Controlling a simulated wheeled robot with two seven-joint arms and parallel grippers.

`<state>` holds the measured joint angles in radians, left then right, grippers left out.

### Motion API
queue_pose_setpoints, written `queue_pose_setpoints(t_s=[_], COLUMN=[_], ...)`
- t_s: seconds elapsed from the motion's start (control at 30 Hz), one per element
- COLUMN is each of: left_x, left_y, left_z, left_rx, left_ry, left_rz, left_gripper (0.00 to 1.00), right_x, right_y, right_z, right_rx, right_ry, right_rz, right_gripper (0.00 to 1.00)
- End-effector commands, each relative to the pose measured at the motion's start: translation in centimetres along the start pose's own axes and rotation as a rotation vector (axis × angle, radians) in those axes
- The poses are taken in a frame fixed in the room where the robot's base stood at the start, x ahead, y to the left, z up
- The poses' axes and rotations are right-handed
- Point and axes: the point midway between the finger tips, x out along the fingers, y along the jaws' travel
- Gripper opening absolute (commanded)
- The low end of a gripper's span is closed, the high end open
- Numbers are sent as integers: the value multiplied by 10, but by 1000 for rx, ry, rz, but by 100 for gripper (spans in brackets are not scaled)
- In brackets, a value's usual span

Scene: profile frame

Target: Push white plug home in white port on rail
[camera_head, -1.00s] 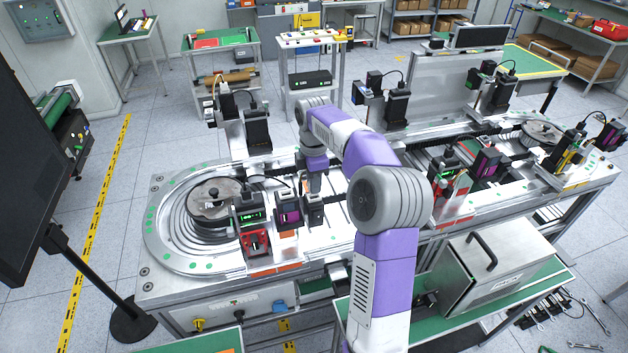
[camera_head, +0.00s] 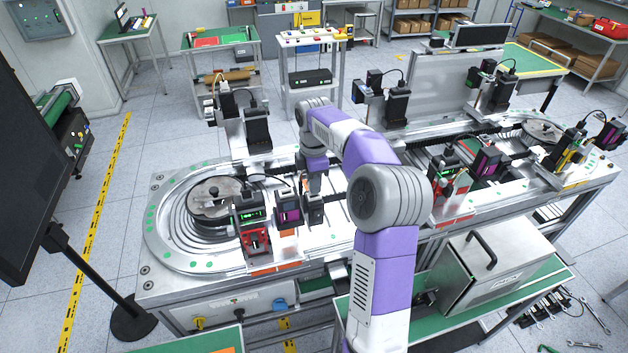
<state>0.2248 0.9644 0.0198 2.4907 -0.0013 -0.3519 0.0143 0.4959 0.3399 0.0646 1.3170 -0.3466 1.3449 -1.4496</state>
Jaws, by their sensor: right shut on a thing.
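My right arm (camera_head: 385,270) comes up from the bottom middle, bends at the elbow and reaches over the near side of the machine table. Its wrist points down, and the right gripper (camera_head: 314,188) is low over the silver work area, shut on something. The held piece is too small and too hidden to make out. The white plug and the white port cannot be told apart from the bright metal around the gripper, so I cannot tell whether they touch. My left gripper is not in view.
A black unit with a green display (camera_head: 250,214) and a purple-faced unit (camera_head: 288,210) stand close left of the gripper. A round disc (camera_head: 212,198) lies further left. A silver case (camera_head: 497,265) sits on the green bench at right. A dark monitor (camera_head: 30,150) stands at far left.

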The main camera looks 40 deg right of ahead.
Motion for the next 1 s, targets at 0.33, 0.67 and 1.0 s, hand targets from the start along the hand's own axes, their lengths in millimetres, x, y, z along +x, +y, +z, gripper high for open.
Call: queue_pose_setpoints(t_s=[0.33, 0.67, 1.0], left_x=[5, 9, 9], left_y=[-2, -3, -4], left_z=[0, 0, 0], left_rx=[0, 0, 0], left_ry=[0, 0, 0], left_rz=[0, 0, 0], left_gripper=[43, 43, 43], right_x=[8, 14, 17], right_y=[0, 0, 0], right_z=[0, 0, 0], right_rx=[0, 0, 0], right_ry=[0, 0, 0], right_rz=[-1, -1, -2], right_gripper=[0, 0, 0])
